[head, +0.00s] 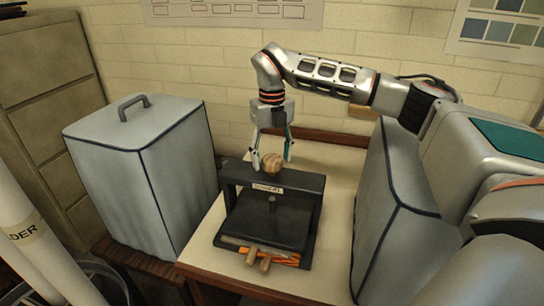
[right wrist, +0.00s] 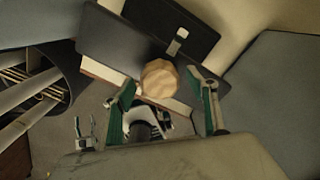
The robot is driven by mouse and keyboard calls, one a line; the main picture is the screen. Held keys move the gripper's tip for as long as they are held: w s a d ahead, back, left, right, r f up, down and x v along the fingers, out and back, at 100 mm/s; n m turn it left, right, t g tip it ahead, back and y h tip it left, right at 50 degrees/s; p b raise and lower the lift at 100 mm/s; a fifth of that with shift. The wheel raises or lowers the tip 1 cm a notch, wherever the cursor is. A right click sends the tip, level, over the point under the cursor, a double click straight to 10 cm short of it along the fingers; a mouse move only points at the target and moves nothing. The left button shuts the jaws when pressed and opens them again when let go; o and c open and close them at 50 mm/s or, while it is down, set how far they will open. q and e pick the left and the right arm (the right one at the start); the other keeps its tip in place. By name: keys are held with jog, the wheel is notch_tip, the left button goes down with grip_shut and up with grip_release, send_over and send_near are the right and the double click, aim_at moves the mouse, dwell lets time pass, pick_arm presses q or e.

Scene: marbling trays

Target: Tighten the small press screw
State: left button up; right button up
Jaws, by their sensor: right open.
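The small press (head: 303,220) is a black frame with a crossbeam and a flat plate, standing on the pale table. Its screw has a round, faceted wooden knob (head: 271,165) above the crossbeam. My right gripper (head: 273,163) points down from above with its fingers spread, one on each side of the knob. In the right wrist view the knob (right wrist: 160,79) sits between and beyond the open fingertips (right wrist: 168,88), with gaps visible at both sides. Contact is not visible. My left gripper cannot be made out.
A grey covered box (head: 140,165) with a handle stands left of the table (head: 210,240). Another grey covered box (head: 395,215) stands close on the right. Wooden pieces (head: 258,258) lie at the press's front. A filing cabinet (head: 45,85) stands at far left.

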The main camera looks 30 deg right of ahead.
aim_at(272, 158)
notch_tip(272, 158, up, 12)
dwell(0.6)
jog(key=shift+f, duration=0.1)
dwell(1.3)
